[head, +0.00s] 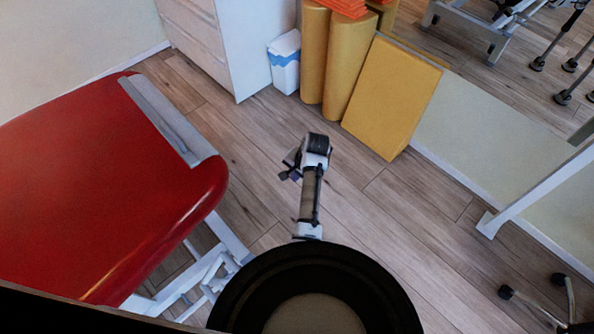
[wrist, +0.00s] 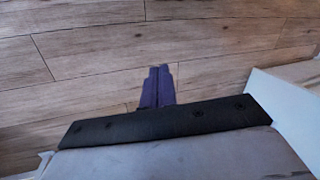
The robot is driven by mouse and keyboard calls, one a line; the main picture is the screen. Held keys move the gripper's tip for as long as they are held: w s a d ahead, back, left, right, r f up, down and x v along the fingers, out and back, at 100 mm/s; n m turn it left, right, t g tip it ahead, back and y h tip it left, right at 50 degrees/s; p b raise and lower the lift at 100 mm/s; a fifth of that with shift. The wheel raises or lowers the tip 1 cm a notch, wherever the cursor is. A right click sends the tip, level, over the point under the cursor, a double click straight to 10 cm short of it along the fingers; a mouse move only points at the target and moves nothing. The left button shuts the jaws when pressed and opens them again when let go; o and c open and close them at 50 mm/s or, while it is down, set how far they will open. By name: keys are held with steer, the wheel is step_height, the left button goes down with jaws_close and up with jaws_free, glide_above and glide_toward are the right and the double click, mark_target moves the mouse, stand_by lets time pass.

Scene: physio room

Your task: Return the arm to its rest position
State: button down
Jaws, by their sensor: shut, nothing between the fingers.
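My arm (head: 310,190) stretches forward over the wooden floor in the head view, bent at its far end. My gripper (head: 289,167) is at its far left side, small and dark, over bare floor. In the wrist view its two dark fingers (wrist: 158,84) lie side by side and shut, with nothing between them. Wood planks fill the background beyond the fingers.
A red treatment table (head: 90,190) with a grey strip stands at left. A white cabinet (head: 245,45), a white bin (head: 285,65), yellow rolls (head: 345,60) and a yellow wedge (head: 392,97) stand ahead. A white metal frame (head: 535,190) is at right. Floor around my gripper is clear.

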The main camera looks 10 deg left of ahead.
steer(key=shift+w+d+r+t, duration=0.15)
steer(key=shift+w+r+t, duration=0.15)
steer(key=shift+w+r, duration=0.25)
steer(key=shift+s, duration=0.1)
